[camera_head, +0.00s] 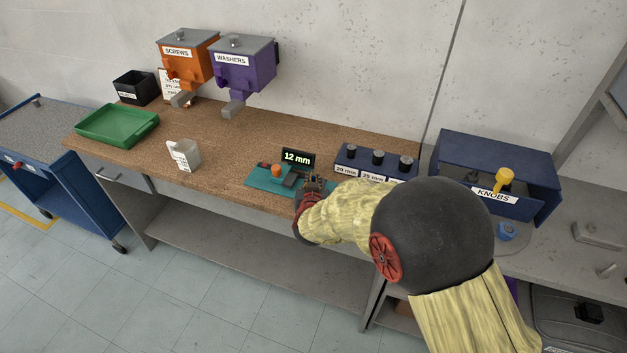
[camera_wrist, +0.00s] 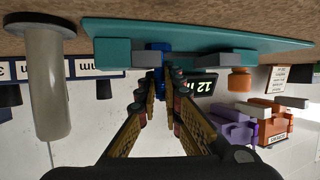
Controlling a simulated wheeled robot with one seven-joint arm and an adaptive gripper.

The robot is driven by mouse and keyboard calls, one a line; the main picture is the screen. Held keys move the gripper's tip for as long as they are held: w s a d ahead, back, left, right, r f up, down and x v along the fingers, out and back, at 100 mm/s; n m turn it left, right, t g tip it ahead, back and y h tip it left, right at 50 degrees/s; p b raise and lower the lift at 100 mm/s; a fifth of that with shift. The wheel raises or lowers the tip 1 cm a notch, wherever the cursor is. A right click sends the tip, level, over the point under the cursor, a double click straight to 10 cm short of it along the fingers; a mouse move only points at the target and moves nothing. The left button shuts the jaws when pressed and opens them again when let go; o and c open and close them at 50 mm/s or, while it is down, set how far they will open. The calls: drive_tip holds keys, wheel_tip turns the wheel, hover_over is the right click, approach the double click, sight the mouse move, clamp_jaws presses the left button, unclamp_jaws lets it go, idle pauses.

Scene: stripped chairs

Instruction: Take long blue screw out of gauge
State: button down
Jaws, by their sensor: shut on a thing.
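The gauge is a teal base (camera_head: 262,178) on the workbench with grey blocks and an orange knob (camera_head: 276,171). Its display (camera_head: 298,159) reads 12 mm. In the wrist view, which is upside down, the teal base (camera_wrist: 200,38) spans the top. The blue screw (camera_wrist: 157,47) shows between the gauge's grey blocks, partly hidden by my fingers. My gripper (camera_wrist: 160,82) is shut on the screw at the gauge. In the head view my gripper (camera_head: 312,187) is at the gauge's right end, and the screw cannot be made out there.
A blue holder (camera_head: 346,168) with several dark knobs stands right of the gauge, and the KNOBS bin (camera_head: 493,166) farther right. A white container (camera_head: 183,156), green tray (camera_head: 117,126) and orange screws (camera_head: 186,58) and purple washers (camera_head: 243,65) dispensers are to the left.

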drive_tip(key=shift+a, duration=0.15)
drive_tip(key=shift+w+a, duration=0.15)
drive_tip(key=shift+a, duration=0.15)
drive_tip(key=shift+w+a+p, duration=0.1)
drive_tip(key=shift+a+p, duration=0.25)
drive_tip(key=shift+w+a, duration=0.1)
drive_tip(key=shift+a, duration=0.15)
drive_tip(key=c, duration=1.9)
unclamp_jaws()
